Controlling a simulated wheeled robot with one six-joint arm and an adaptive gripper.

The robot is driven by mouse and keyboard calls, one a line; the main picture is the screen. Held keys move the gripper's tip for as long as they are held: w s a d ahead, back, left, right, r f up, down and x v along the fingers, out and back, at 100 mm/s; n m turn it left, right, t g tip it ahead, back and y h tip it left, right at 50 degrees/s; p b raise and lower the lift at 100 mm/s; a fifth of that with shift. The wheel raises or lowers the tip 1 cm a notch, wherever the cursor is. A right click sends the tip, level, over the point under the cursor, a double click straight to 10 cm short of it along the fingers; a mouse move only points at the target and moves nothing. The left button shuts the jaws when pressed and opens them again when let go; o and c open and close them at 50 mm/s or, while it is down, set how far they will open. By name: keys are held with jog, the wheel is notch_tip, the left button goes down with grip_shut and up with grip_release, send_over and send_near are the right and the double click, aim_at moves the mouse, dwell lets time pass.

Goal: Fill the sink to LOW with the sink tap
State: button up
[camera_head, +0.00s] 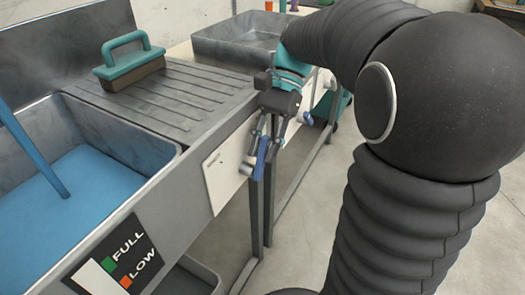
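The grey metal sink (165,146) at the left holds blue water (110,178). A blue stream (32,148) slants from the left edge down into the water. The gauge on the sink's front has a green mark by FULL (108,264) and an orange mark by LOW (126,281). A blue tap handle (261,158) sticks out from the white panel. My gripper (266,146) points down at that handle with its fingers apart, one on each side or just in front. Whether they touch the handle cannot be told.
A teal-handled brush (136,62) stands on the ribbed drainboard (195,98). A second, empty-looking basin (215,42) is behind. Another knob (305,118) sits on the panel right of my gripper. Table legs (256,210) stand below. My arm blocks the right side.

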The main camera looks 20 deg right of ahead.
jog(key=v, duration=0.6)
jog(key=shift+r, duration=0.15)
dwell(0.3)
